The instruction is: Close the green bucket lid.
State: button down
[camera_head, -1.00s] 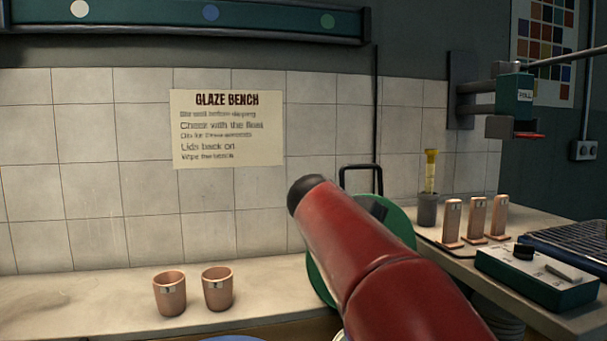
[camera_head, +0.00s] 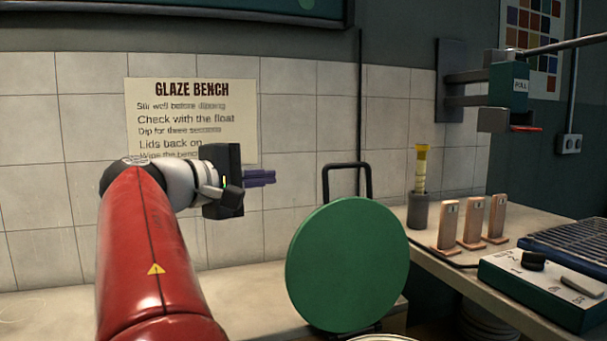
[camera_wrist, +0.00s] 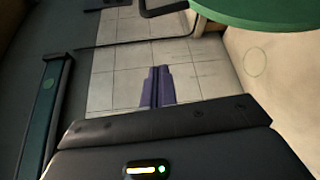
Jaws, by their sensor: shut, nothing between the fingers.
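The green bucket lid (camera_head: 348,264) stands open, nearly upright, at the front of the bench in the head view. A black bar frame (camera_head: 346,168) rises behind it. Only a sliver of the pale bucket rim (camera_head: 384,338) shows at the bottom edge; the rest of the bucket is out of view. The lid's edge also shows at the top right of the wrist view (camera_wrist: 255,12). My gripper (camera_head: 274,178), with purple fingers, is left of the lid and above its top edge, apart from it. The fingers (camera_wrist: 158,72) are shut together and empty.
Right of the lid, the side bench holds a grey pot (camera_head: 418,211) with a yellow-topped tool, several upright clay tiles (camera_head: 473,222) and a green control box (camera_head: 536,287). A wall-mounted arm (camera_head: 508,90) juts out above. Wall tiles stand behind my gripper.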

jog(key=r+p+x, duration=0.1)
jog(key=p+x, duration=0.1)
jog(key=x, duration=0.8)
jog(key=shift+s+d+f+b, duration=0.1)
jog(key=shift+s+d+b, duration=0.35)
jog(key=shift+s, duration=0.5)
jog(key=shift+s+d+b, duration=0.3)
jog(key=shift+s+d, duration=0.2)
jog(key=shift+s, duration=0.45)
